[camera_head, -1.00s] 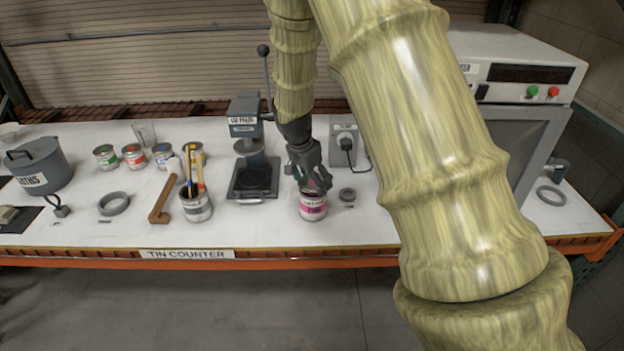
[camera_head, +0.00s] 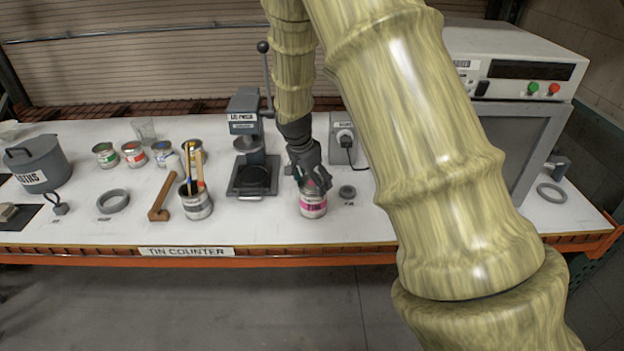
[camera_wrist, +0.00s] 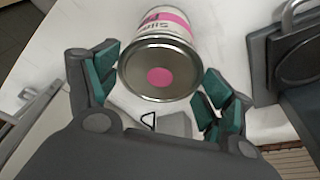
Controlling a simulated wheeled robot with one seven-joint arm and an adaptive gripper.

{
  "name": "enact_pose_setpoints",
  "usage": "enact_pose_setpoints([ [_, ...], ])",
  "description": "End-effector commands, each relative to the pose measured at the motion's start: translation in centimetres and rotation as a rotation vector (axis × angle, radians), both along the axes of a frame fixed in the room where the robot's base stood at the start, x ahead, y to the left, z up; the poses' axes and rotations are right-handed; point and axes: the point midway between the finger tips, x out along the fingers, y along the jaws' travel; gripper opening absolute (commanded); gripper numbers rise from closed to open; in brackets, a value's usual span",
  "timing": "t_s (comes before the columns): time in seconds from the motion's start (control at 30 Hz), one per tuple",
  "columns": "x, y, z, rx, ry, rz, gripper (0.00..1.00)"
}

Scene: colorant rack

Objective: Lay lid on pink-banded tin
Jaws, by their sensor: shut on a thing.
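The pink-banded tin (camera_head: 313,205) stands upright on the counter, right of the lid press; it also shows in the wrist view (camera_wrist: 166,20). The lid (camera_wrist: 160,72), a round metallic disc with a pink dot, covers the tin's mouth in the wrist view. My gripper (camera_head: 316,184) is over the tin's top, and its teal pads show on both sides of the lid in the wrist view (camera_wrist: 158,88). It is shut on the lid. Whether the lid touches the tin's rim all round cannot be told.
The counter's front strip is clear.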

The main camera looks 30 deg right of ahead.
Motion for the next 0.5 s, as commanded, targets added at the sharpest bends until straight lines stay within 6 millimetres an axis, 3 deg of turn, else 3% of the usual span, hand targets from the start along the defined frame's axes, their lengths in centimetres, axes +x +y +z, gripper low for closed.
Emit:
enact_pose_setpoints([
  [0.27,0.02,0.0,-0.22,0.0,0.0,0.0,0.7],
  [0.3,0.01,-0.01,-0.22,0.0,0.0,0.0,0.86],
  [0.37,0.01,-0.01,-0.23,0.0,0.0,0.0,0.97],
  [0.5,0.01,-0.01,-0.22,0.0,0.0,0.0,1.0],
])
